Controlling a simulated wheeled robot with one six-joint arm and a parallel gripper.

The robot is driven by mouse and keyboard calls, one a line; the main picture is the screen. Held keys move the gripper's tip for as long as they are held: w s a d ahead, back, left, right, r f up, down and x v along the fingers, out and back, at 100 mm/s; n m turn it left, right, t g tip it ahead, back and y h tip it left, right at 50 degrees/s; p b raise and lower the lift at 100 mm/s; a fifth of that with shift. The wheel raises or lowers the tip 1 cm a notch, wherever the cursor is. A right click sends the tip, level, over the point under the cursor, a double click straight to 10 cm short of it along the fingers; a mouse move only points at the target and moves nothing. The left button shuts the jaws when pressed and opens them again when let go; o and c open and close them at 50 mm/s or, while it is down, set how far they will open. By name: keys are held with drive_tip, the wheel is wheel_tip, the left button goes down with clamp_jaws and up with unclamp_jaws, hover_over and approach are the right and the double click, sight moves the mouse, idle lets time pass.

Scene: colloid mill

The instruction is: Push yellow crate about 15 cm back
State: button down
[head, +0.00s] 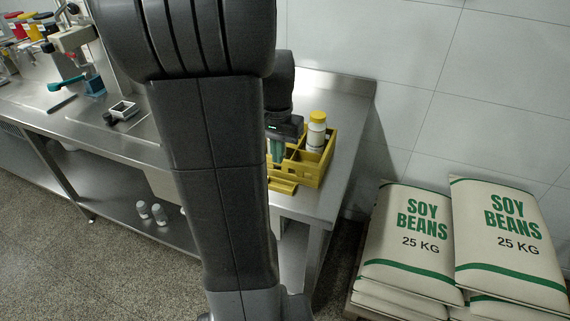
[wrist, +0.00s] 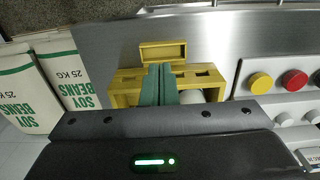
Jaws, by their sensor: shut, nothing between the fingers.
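The yellow crate (head: 325,165) stands on the steel bench near its right end, partly hidden by my arm in the head view. A white bottle with a yellow cap (head: 316,132) stands upright in it. In the wrist view the crate (wrist: 125,88) shows on both sides of my fingers. My gripper (wrist: 159,68) has green fingers, closed together and empty, pointing down over the crate. It also shows in the head view (head: 277,158), at the crate's left part. I cannot tell whether the fingertips touch the crate.
A small yellow tray-like piece (wrist: 163,52) is beside the crate, also in the head view (head: 283,187). The bench (head: 335,207) ends at the right, before soy bean sacks (head: 410,240). A wall (head: 420,80) stands behind. Yellow (wrist: 260,83) and red (wrist: 295,79) round caps or knobs show.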

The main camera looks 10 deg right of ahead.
sight(284, 183)
wheel_tip(284, 183, down, 10)
drive_tip(key=shift+b, duration=0.35)
drive_tip(key=w+d, duration=0.1)
drive_tip(key=w, duration=0.2)
drive_tip(key=shift+d+r+p, duration=0.2)
drive_tip(key=shift+d+p, duration=0.2)
drive_tip(key=shift+w+d, duration=0.2)
drive_tip(key=shift+w, duration=0.05)
drive_tip(key=w+d+p, duration=0.1)
drive_tip(key=w+d, duration=0.2)
drive_tip(key=w, duration=0.1)
drive_tip(key=w+d, duration=0.2)
drive_tip(key=w, duration=0.2)
drive_tip(key=w+d+p, duration=0.1)
drive_tip(key=w+d, duration=0.2)
drive_tip(key=w, duration=0.2)
drive_tip(key=shift+d+p, duration=0.35)
drive_tip(key=shift+s, duration=0.1)
